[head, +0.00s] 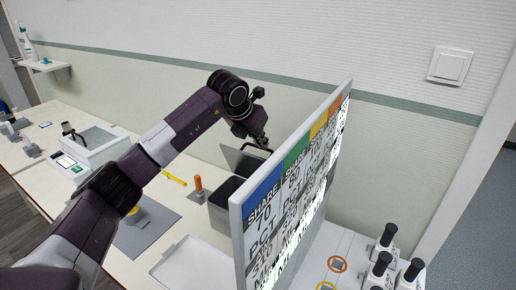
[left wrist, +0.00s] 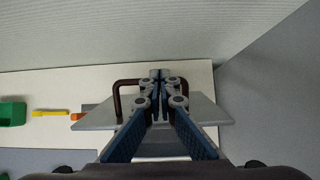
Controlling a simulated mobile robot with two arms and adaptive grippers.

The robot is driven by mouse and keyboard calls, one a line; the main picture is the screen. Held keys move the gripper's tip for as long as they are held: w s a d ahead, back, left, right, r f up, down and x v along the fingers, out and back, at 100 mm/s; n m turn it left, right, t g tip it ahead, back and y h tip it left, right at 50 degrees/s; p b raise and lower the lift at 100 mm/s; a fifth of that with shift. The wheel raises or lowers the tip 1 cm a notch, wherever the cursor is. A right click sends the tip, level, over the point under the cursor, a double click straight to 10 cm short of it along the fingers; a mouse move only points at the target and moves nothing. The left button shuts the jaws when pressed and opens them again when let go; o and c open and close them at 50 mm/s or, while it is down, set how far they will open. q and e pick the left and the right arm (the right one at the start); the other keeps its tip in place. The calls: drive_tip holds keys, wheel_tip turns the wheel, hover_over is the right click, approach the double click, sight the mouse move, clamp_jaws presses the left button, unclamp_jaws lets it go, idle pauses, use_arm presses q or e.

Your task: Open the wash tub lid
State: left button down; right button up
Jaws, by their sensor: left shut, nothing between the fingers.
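The wash tub (head: 219,217) is a grey box with a dark open inside, partly hidden behind the sign board in the head view. Its grey lid (head: 237,158) stands tilted up at the tub's back. In the left wrist view the lid (left wrist: 100,118) lies below my fingers, with a dark brown bar handle (left wrist: 118,98) on it. My left gripper (head: 262,142) is shut and empty at the lid's upper edge. In the left wrist view its fingertips (left wrist: 160,74) overlap the handle; I cannot tell whether they touch it. My right gripper is not in view.
A tall sign board (head: 240,240) stands close in front of the tub. Several black-capped bottles (head: 380,268) are at right. An orange stick (head: 198,187), a yellow tool (head: 174,178) and a white tray (head: 190,265) lie left of the board. The wall is close behind.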

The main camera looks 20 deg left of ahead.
use_arm(q)
drive_tip(key=shift+w, duration=0.3)
drive_tip(key=d+v, duration=0.1)
drive_tip(key=v, duration=1.1)
drive_tip(key=shift+a, duration=0.45)
